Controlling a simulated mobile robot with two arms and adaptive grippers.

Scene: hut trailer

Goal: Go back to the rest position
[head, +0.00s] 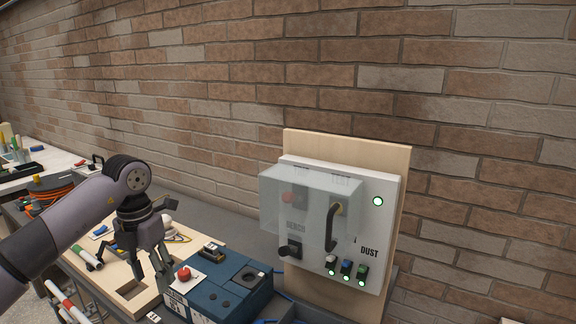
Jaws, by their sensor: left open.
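My left gripper (150,264) comes in from the left on its grey arm. It points down with its fingers apart and holds nothing that I can see. It hangs above the wooden board, just left of the blue box (232,292) with a red knob. I cannot tell whether its fingertips touch anything. My right gripper is not in this view.
A white control panel (375,240) on a wooden backboard (396,160) stands at right, with a clear cover (300,200), a black handle and lit buttons. A wooden board (112,274) with small items lies under the gripper. A brick wall (300,70) closes off the back.

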